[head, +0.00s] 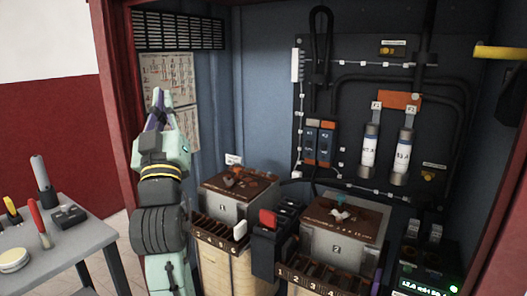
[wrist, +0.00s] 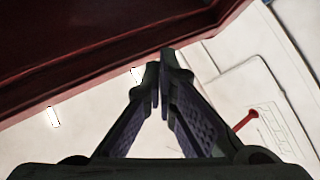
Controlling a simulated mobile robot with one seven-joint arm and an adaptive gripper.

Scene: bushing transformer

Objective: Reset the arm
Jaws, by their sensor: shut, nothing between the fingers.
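My arm stands upright at the left of the open cabinet in the head view, with my gripper (head: 158,101) at its top, in front of the paper chart on the cabinet's wall. In the wrist view my gripper (wrist: 163,78) is shut, its fingertips together with nothing between them. The wrist camera looks past the fingers at a dark red cabinet edge, a pale surface and a red rod-like thing. My gripper touches no object that I can see.
Two transformers, marked 1 (head: 223,208) and 2 (head: 337,249), stand low in the cabinet (head: 112,110). The back panel (head: 345,98) carries two labelled cylinders (head: 369,151) and cables. A grey table (head: 75,240) with hand tools stands at the left, outside the red frame.

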